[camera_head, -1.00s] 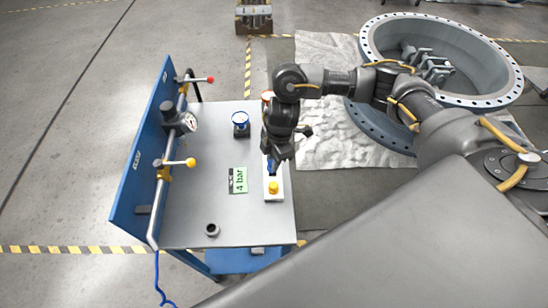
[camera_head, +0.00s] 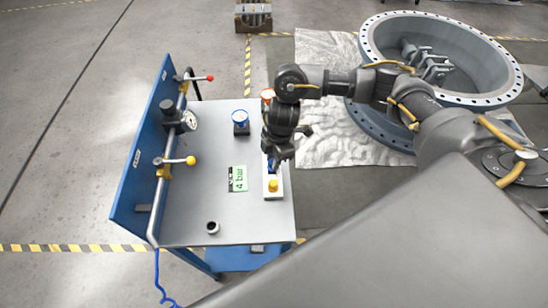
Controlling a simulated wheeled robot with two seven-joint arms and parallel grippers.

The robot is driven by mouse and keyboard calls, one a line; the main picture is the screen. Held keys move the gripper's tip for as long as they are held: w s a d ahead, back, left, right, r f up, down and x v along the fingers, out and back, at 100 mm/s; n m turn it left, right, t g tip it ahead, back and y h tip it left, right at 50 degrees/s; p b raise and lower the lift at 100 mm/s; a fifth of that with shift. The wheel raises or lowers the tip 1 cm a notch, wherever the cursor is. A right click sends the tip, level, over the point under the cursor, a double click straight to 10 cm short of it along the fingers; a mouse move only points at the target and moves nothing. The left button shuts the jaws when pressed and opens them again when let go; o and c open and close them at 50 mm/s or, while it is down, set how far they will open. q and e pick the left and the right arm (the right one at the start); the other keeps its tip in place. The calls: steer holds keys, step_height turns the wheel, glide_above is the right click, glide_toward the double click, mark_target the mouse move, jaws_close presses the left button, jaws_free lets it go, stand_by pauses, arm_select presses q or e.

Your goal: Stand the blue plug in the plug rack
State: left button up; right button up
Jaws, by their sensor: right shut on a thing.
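The plug rack (camera_head: 274,194) is a small pale block near the right edge of the grey table, with a yellow plug (camera_head: 273,184) standing in its near part. My right gripper (camera_head: 272,163) points down at the rack's far end. It is shut on the blue plug (camera_head: 270,167), of which only a small blue part shows below the fingers. The plug is at or just over the rack's far part; I cannot tell whether it is seated. My left gripper is not in view.
A green "4 bar" card (camera_head: 238,179) lies left of the rack. A dark ring (camera_head: 212,227) sits near the front. A blue panel (camera_head: 145,150) with valves and pipes borders the left.

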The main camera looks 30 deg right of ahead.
steer(key=shift+f+p, duration=0.1)
steer(key=shift+p, duration=0.35)
stand_by(0.8)
steer(key=shift+f, duration=0.7)
stand_by(0.9)
steer(key=shift+f, duration=0.25)
stand_by(0.6)
steer(key=o, duration=1)
steer(key=shift+o, duration=0.5)
steer(key=o, duration=0.4)
steer(key=shift+w, duration=0.1)
steer(key=shift+r, duration=0.1)
